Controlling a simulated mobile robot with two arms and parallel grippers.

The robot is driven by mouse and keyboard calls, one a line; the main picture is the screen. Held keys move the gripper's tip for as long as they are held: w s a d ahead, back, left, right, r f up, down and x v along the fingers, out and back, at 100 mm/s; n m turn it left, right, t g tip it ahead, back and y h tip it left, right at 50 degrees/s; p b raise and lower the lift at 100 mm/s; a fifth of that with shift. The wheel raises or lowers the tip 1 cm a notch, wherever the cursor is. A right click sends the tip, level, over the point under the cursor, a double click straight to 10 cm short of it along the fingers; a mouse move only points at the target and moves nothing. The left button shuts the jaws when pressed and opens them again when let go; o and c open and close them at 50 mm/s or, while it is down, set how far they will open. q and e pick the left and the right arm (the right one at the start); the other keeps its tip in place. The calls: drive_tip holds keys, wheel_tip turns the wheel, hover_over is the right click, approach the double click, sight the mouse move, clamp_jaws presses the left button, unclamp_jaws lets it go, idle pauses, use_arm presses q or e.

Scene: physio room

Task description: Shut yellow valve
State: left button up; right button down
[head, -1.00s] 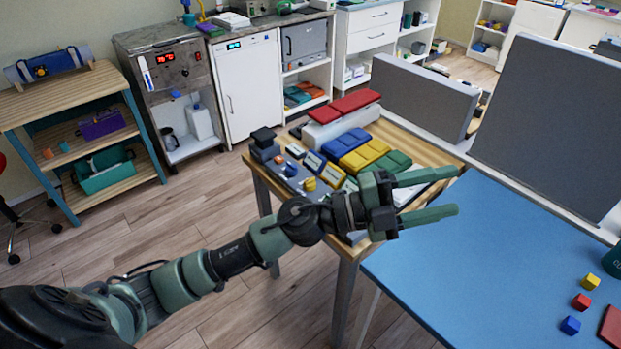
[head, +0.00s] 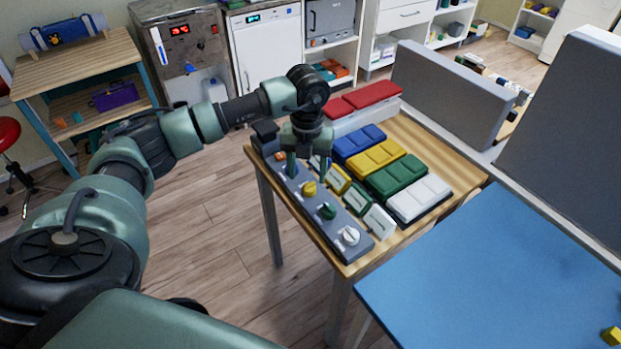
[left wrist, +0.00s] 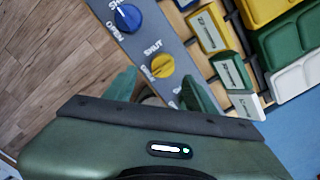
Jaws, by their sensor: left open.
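The yellow valve (head: 309,188) is a round knob in a row of coloured knobs on a grey panel (head: 332,228) along the table's left edge. In the left wrist view the yellow valve (left wrist: 162,66) has a SHUT label above it and another label at its left. Which label its handle points to is hard to tell. My left gripper (head: 307,174) points down above the panel, open and empty, close to the yellow valve. In the left wrist view its fingertips (left wrist: 160,88) lie just below the knob, apart from each other. My right gripper is out of view.
A blue knob (left wrist: 127,17), a green knob (head: 326,211) and a white knob (head: 350,236) share the panel. Small label blocks (head: 357,199) stand beside it. Coloured pads (head: 396,183) fill the table's middle. A grey partition (head: 450,95) stands behind; open floor lies left.

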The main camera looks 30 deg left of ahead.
sight(309, 184)
use_arm(q)
drive_tip(key=f, duration=0.4)
drive_tip(key=shift+w, duration=0.3)
drive_tip(key=shift+d+f, duration=0.1)
drive_tip(key=shift+f, duration=0.2)
drive_tip(key=shift+s, duration=0.1)
clamp_jaws()
